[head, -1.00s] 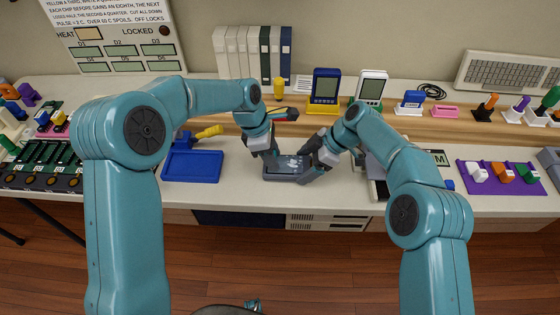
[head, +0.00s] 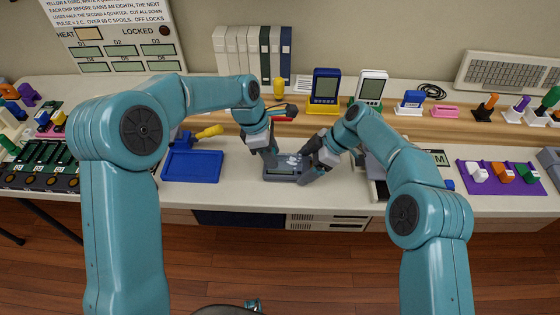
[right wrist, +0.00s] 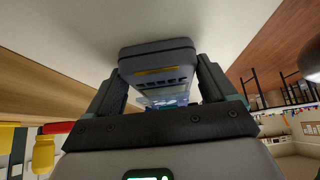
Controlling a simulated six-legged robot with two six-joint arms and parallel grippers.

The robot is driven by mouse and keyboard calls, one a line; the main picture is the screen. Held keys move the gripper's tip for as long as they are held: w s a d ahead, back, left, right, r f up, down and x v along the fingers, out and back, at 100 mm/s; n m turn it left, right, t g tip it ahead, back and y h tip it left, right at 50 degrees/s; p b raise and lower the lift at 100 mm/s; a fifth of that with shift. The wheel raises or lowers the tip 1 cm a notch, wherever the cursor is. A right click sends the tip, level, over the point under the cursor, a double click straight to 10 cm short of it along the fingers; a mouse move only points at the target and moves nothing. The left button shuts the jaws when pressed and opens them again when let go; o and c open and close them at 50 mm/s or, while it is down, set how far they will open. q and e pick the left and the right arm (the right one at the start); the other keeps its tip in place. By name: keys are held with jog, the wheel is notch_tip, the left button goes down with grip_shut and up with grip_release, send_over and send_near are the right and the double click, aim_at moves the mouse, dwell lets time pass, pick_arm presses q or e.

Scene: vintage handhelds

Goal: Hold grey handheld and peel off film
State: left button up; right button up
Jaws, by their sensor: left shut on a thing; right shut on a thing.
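The grey handheld (head: 284,178) lies at the front middle of the white table in the head view. My right gripper (head: 308,172) is shut on it from the right. In the right wrist view, the end of the grey handheld (right wrist: 157,58) sits between the two fingers of my right gripper (right wrist: 160,85). My left gripper (head: 271,160) is at the handheld's upper left and appears shut on the edge of the film (head: 292,161). The film looks pale and bluish over the screen, and the fingers hide much of it.
A blue tray (head: 192,166) lies to the left. A blue handheld (head: 325,88) and a white handheld (head: 370,88) stand upright on the wooden shelf behind. A purple mat (head: 500,187) with small coloured pieces lies to the right.

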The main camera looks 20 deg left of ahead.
pick_arm(q)
jog(key=a+v, duration=0.2)
jog(key=v, duration=1.3)
jog(key=shift+s+a+f, duration=0.2)
jog(key=shift+s+a, duration=0.05)
jog(key=shift+s, duration=0.2)
dwell(1.4)
dwell(0.3)
pick_arm(e)
jog(key=o, duration=1.5)
jog(key=shift+o, duration=0.2)
jog(key=v, duration=0.7)
jog(key=shift+d+r, duration=0.15)
jog(key=shift+r, duration=0.1)
jog(key=shift+w, duration=0.1)
jog(key=v, duration=0.7)
jog(key=shift+d+r, duration=0.15)
jog(key=shift+r, duration=0.05)
